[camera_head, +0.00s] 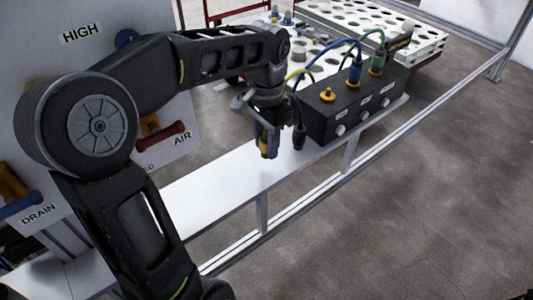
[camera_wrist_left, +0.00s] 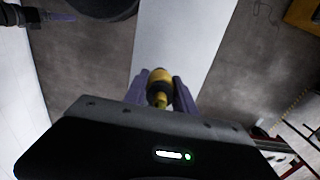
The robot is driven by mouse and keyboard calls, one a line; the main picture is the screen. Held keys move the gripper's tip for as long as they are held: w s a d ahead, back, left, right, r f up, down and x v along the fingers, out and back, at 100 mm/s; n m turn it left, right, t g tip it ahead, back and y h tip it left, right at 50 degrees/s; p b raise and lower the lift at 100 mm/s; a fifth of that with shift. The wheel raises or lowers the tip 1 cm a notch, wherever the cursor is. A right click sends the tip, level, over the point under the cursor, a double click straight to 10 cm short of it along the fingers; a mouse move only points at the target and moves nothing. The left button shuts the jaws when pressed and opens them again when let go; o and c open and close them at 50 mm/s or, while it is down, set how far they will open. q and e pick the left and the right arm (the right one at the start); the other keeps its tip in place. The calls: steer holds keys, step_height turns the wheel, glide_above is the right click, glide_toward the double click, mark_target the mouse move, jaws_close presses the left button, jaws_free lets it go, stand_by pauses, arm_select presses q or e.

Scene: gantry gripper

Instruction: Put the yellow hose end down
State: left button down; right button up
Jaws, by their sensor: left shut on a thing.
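My left gripper (camera_head: 268,142) is above the white shelf, just left of the black box (camera_head: 345,105). In the left wrist view the gripper (camera_wrist_left: 160,88) is shut on the yellow hose end (camera_wrist_left: 159,84), with one purple-grey finger on each side of it. The white shelf (camera_head: 215,185) lies beneath; it also shows in the wrist view (camera_wrist_left: 182,40). I cannot tell the exact gap between hose end and shelf. The box has a yellow port (camera_head: 327,95), a blue connector (camera_head: 355,72) and a green connector (camera_head: 376,60) on top. My right gripper is not in view.
A panel (camera_head: 60,80) with HIGH, AIR and DRAIN labels and coloured handles stands at the left. A white rack with round holes (camera_head: 415,42) is behind the box. A metal rail (camera_head: 350,155) runs along the shelf's front. The shelf left of the box is bare.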

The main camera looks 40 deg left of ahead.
mark_target(266, 165)
arm_select(q)
steer(key=shift+f, duration=0.1)
steer(key=shift+f, duration=1.75)
steer(key=shift+f, duration=0.2)
steer(key=c, duration=1)
jaws_free()
steer(key=shift+r, duration=0.1)
